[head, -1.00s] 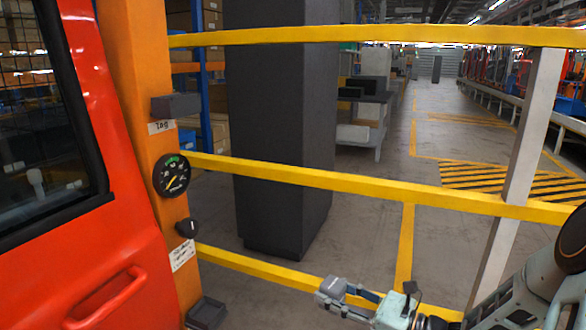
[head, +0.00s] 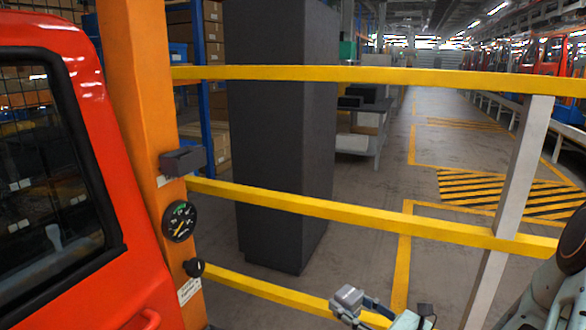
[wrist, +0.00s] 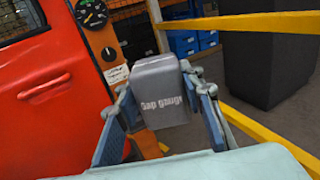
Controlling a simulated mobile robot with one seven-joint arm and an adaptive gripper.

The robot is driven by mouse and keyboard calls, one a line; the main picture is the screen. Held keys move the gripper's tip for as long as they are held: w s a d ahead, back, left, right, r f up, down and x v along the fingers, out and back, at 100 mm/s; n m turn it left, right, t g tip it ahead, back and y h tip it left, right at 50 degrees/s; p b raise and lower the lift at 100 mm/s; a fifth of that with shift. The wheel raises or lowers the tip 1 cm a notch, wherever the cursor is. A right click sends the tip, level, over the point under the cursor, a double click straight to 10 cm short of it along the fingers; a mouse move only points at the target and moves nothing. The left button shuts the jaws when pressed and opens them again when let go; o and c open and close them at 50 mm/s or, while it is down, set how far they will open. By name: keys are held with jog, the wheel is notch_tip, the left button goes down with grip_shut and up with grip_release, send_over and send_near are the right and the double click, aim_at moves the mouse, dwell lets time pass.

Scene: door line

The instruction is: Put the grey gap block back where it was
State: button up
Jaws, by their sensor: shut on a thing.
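My gripper (wrist: 162,105) is shut on the grey gap block (wrist: 160,85), which has pale lettering reading "Gap gauge" in the wrist view. In the head view the block (head: 348,297) shows at the bottom, held in my gripper (head: 350,306) in front of the lowest yellow rail. The orange post (head: 150,130) stands to the left, apart from the block. A dark holder (head: 182,161) sticks out from the post above a round gauge (head: 180,221). A black knob (head: 194,267) is below the gauge, with a white label (head: 189,290) under it.
A red door (head: 95,240) with a window fills the left. Yellow rails (head: 350,76) run right from the post to a grey upright (head: 515,180). A dark column (head: 285,150) stands behind the rails.

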aim_at(351, 293)
jog(key=r+h+p, duration=0.1)
jog(key=r+p, duration=0.2)
jog(key=r+m+t+h+p, duration=0.1)
jog(key=r+p, duration=0.2)
jog(key=p, duration=0.1)
jog(key=r+m+t+p, duration=0.1)
jog(key=r+p, duration=0.2)
jog(key=p, duration=0.1)
jog(key=shift+s+d+r+h, duration=0.1)
jog(key=shift+d+r+h, duration=0.15)
jog(key=shift+h, duration=0.15)
jog(key=r+p, duration=0.1)
jog(key=p, duration=0.1)
jog(key=r+m+h+p, duration=0.1)
jog(key=shift+s+d+t+p, duration=0.2)
jog(key=shift+d+t+p, duration=0.1)
jog(key=shift+t+p, duration=0.1)
jog(key=shift+s+f, duration=0.1)
jog(key=shift+s, duration=0.05)
